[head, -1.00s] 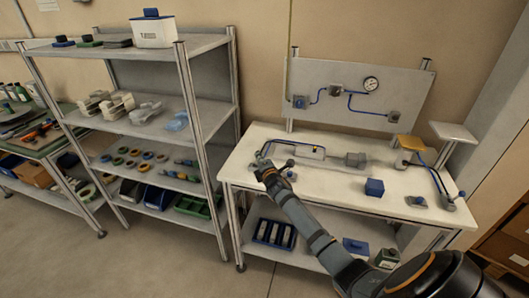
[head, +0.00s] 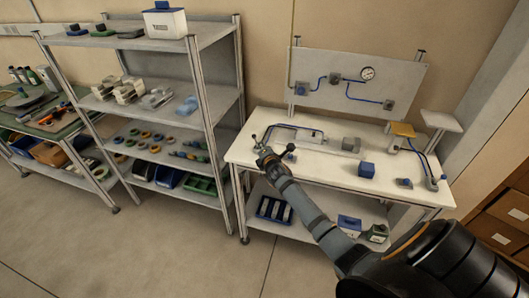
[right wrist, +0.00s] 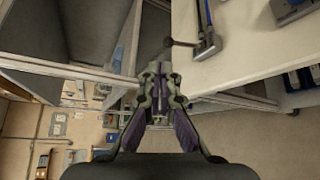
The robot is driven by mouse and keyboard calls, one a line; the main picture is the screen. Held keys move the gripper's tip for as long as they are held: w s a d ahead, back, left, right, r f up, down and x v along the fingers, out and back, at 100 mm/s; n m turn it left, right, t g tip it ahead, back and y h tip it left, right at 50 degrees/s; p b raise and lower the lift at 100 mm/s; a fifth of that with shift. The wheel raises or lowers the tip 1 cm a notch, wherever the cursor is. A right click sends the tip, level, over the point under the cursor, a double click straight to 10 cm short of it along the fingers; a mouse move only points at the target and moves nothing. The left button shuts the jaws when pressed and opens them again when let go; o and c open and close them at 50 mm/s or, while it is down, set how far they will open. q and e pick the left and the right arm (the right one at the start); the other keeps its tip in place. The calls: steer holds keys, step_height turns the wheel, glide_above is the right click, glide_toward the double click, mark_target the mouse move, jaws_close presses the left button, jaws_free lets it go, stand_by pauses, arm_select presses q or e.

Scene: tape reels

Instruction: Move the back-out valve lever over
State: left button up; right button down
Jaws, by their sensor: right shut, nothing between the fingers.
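A small valve with a thin lever ending in a dark ball knob (right wrist: 168,41) is at the table's left end. In the right wrist view the lever points left from its grey body (right wrist: 208,46), out past the table edge. In the head view this knob (head: 254,137) shows just behind my right gripper (head: 262,153), which partly hides the valve. My right gripper, also in the right wrist view (right wrist: 160,70), is shut and empty, its tips a little short of the knob and apart from it. A second dark knob (head: 291,146) stands to its right. No label shows which valve is the back-out one.
The white worktable (head: 325,175) carries a grey block (head: 351,144), a blue box (head: 366,170) and a blue-tubed fitting (head: 432,182) at right. A gauge panel (head: 400,75) stands behind. A metal shelf rack (head: 208,105) is close on the left.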

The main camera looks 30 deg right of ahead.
arm_select(q)
steer(key=shift+w+d+f+b, duration=0.35)
steer(key=shift+w+d, duration=0.3)
steer(key=shift+w, duration=0.05)
arm_select(e)
steer(key=shift+v, duration=2)
